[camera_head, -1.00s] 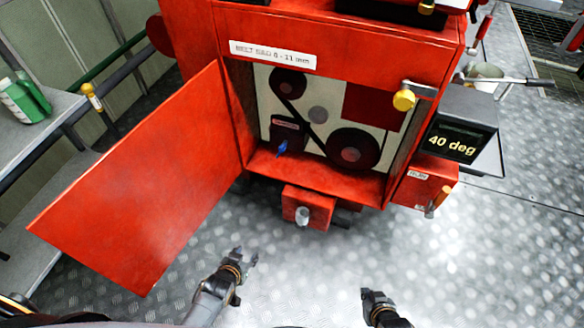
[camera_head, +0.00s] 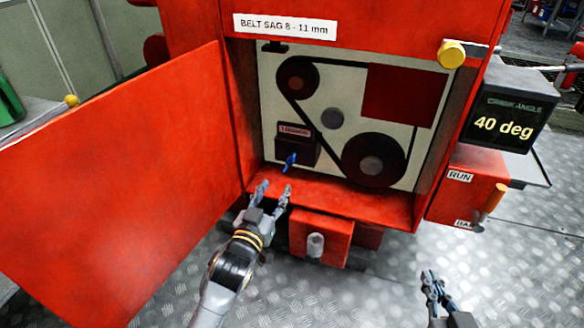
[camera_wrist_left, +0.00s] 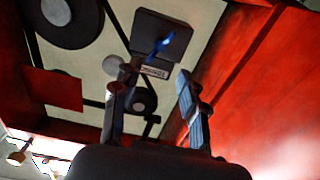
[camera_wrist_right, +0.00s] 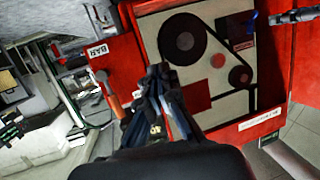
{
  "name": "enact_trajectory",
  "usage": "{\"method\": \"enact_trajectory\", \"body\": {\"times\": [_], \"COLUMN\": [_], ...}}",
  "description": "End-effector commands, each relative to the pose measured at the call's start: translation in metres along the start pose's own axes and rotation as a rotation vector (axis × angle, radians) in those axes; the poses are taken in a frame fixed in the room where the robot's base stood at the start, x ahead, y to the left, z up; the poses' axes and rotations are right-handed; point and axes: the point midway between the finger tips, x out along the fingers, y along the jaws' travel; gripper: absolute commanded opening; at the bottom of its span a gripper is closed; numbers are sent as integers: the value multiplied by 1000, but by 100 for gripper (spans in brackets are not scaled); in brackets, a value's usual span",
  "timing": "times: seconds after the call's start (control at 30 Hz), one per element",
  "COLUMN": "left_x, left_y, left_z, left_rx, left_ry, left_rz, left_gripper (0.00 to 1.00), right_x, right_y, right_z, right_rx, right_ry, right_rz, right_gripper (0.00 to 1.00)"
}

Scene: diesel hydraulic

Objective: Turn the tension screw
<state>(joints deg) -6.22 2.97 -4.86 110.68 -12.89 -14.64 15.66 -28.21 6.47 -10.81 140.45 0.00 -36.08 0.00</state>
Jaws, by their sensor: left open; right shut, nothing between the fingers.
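The tension screw shows as a small blue handle (camera_head: 290,162) on a dark block (camera_head: 297,143) at the lower left inside the open red cabinet. My left gripper (camera_head: 273,190) is open and empty, just below and a little left of the blue handle, apart from it. In the left wrist view the blue handle (camera_wrist_left: 163,44) lies beyond the fingertips (camera_wrist_left: 160,72). My right gripper (camera_head: 430,278) is shut and empty, low over the floor right of the cabinet. It also shows in the right wrist view (camera_wrist_right: 158,72), where the blue handle (camera_wrist_right: 253,18) is small.
The red cabinet door (camera_head: 120,180) stands open at the left. Inside are belt pulleys (camera_head: 374,160). A red box with a grey knob (camera_head: 316,243) juts out below the opening. A display reading 40 deg (camera_head: 503,124) and a box with an orange handle (camera_head: 495,197) are at the right.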

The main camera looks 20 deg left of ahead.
Motion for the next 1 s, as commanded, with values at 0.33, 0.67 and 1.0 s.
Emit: {"method": "enact_trajectory", "body": {"times": [0.33, 0.67, 1.0], "left_x": [62, 106, 122], "left_y": [0, 0, 0], "left_z": [2, 2, 1], "left_rx": [1, 1, 0], "left_ry": [2, 0, -2], "left_rz": [1, 1, 1], "left_gripper": [43, 43, 43], "right_x": [-3, -29, -44], "right_y": [-10, -16, -18], "right_z": [-64, -115, -132], "right_rx": [6, 17, 22], "right_ry": [367, 691, 814], "right_rz": [-22, -40, -46], "right_gripper": [0, 0, 0]}}
